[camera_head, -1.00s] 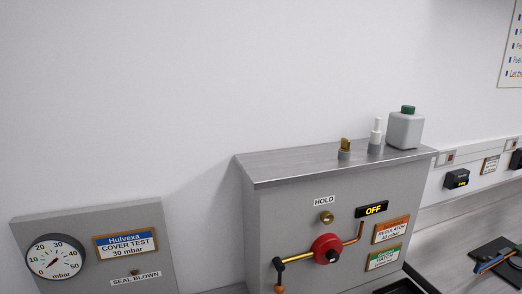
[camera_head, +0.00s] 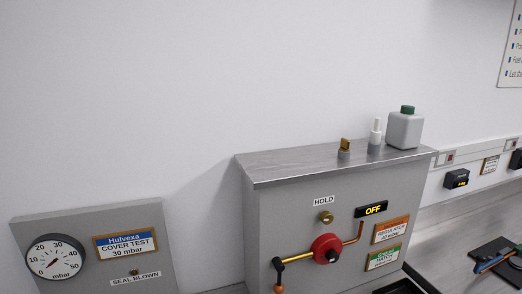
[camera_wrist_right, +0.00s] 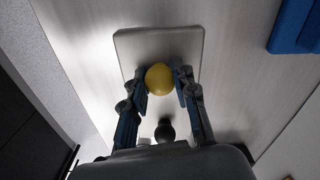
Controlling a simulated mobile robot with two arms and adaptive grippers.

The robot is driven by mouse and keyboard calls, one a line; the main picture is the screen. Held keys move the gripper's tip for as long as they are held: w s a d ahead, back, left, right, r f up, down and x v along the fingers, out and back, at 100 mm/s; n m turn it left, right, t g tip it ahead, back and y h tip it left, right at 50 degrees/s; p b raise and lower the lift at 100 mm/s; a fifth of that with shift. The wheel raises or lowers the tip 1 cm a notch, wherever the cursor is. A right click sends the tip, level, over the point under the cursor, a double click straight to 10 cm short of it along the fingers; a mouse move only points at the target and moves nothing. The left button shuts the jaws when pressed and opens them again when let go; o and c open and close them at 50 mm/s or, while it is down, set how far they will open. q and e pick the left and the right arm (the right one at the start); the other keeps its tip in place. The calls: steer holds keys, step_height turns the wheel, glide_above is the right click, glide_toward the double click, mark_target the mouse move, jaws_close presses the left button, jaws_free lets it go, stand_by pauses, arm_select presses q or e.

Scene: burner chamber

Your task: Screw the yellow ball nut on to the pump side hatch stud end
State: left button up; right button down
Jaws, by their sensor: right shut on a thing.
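The yellow ball nut (camera_wrist_right: 159,79) shows in the right wrist view between the fingertips of my right gripper (camera_wrist_right: 161,86), which is shut on it. Behind the ball is a light grey rounded plate (camera_wrist_right: 186,44), which looks like a hatch cover. The stud end is not visible; the ball and fingers may hide it, and I cannot tell whether the ball touches it. A dark round knob (camera_wrist_right: 165,130) shows below the ball, between the fingers.
In the head view a grey cabinet (camera_head: 300,225) carries a red regulator (camera_head: 327,248) and an OFF display (camera_head: 371,209). A grey bottle (camera_head: 404,130) stands on top. A pressure gauge (camera_head: 54,258) is at left. A blue block (camera_wrist_right: 297,25) shows in the right wrist view.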

steer(key=m, duration=0.4)
steer(key=shift+s+a+f, duration=0.35)
steer(key=m, duration=0.5)
steer(key=c, duration=1)
jaws_free()
steer(key=shift+w, duration=0.2)
steer(key=shift+w+d+r, duration=0.15)
steer(key=shift+r, duration=0.05)
steer(key=shift+r, duration=1.2)
